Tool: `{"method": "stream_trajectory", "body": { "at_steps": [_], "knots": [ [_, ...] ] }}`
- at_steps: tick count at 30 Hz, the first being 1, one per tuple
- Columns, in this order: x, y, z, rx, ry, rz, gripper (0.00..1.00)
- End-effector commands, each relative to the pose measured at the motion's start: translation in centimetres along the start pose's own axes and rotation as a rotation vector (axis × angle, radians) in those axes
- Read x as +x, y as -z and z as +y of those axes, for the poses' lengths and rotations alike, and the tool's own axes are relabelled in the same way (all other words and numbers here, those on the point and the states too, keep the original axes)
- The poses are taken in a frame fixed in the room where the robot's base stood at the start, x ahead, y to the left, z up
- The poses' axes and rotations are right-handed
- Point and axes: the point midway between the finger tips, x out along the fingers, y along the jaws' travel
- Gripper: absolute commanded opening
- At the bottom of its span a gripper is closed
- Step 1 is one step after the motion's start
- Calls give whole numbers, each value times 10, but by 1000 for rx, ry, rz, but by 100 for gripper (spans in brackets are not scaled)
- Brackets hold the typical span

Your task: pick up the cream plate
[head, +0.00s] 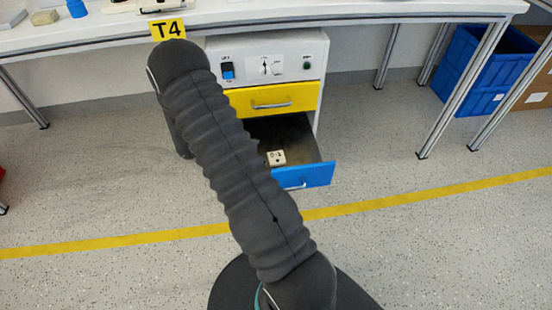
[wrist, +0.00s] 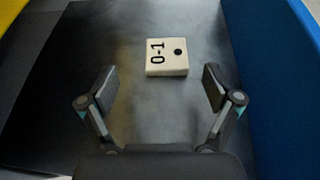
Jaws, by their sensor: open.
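The cream plate (head: 276,157) is a small cream block lying in the open blue-fronted drawer (head: 303,177). My gripper (wrist: 159,87) is open and empty, with one finger on each side of the picture. The plate appears just beyond the fingertips, between their lines, and untouched. The head view hides my gripper behind my arm.
A yellow drawer (head: 272,99) above is shut. The cabinet front (head: 265,60) carries a blue switch and a dial. In the wrist view the blue drawer front (wrist: 262,80) rises close on the right. Bare drawer floor surrounds the plate.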

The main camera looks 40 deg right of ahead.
Motion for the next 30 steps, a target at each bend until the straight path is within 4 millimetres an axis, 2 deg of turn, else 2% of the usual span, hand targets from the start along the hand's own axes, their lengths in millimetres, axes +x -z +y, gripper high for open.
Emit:
{"method": "stream_trajectory", "body": {
  "at_steps": [3,11,21,30],
  "knots": [
    [17,0,0,0,2,0,90],
    [33,0,-2,1,1,1,90],
    [75,-1,-8,1,2,1,90],
    [80,-1,-8,1,0,1,90]
  ]
}}
